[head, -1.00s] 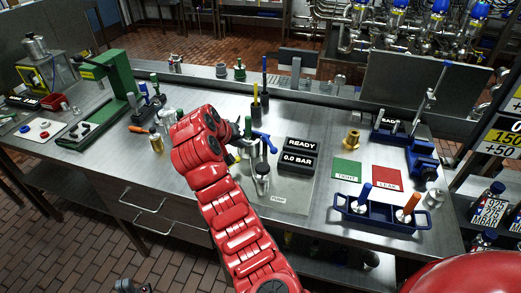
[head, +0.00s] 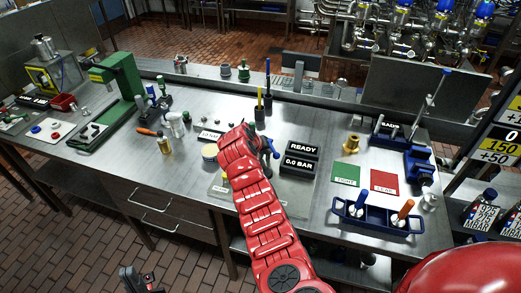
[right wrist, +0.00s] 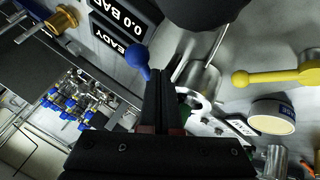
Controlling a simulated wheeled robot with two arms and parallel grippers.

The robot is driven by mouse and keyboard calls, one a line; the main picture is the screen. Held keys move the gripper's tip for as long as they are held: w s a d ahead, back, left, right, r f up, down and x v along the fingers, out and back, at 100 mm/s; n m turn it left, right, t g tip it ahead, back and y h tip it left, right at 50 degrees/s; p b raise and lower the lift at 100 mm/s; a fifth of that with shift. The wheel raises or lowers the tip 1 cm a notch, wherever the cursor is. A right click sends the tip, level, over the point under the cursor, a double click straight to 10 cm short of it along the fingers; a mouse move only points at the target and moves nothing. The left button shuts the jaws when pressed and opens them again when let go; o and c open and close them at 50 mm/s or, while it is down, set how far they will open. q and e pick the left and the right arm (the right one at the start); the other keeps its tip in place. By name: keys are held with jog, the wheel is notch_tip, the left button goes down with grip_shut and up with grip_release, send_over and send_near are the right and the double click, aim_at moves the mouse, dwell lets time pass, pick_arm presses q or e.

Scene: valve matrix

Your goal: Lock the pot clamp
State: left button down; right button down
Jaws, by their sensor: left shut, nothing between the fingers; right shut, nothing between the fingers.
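The pump plate (head: 226,192) on the bench carries a metal fitting, mostly hidden in the head view by my right arm. A blue handle (head: 270,147) shows just beyond that arm. In the right wrist view a blue ball knob (right wrist: 137,56) sits beside my right gripper (right wrist: 161,76), which is shut and empty. A shiny metal cylinder (right wrist: 203,80) with bright rods stands just past the fingertips; contact cannot be told. A yellow lever (right wrist: 270,76) lies to the right. Which part is the clamp is unclear. My left gripper (head: 140,281) is shut, low in front of the bench.
The READY display (head: 303,147) and 0.0 BAR display (head: 299,164) stand right of my right arm. A round tub (head: 210,152) lies left of it. A blue tray (head: 375,218) and green (head: 346,174) and red (head: 384,181) mats are farther right.

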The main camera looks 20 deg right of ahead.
jog(key=shift+w+a+f, duration=0.1)
jog(key=shift+s+d+b, duration=0.2)
jog(key=shift+d+b, duration=0.55)
jog(key=shift+d, duration=0.1)
jog(key=shift+d, duration=0.1)
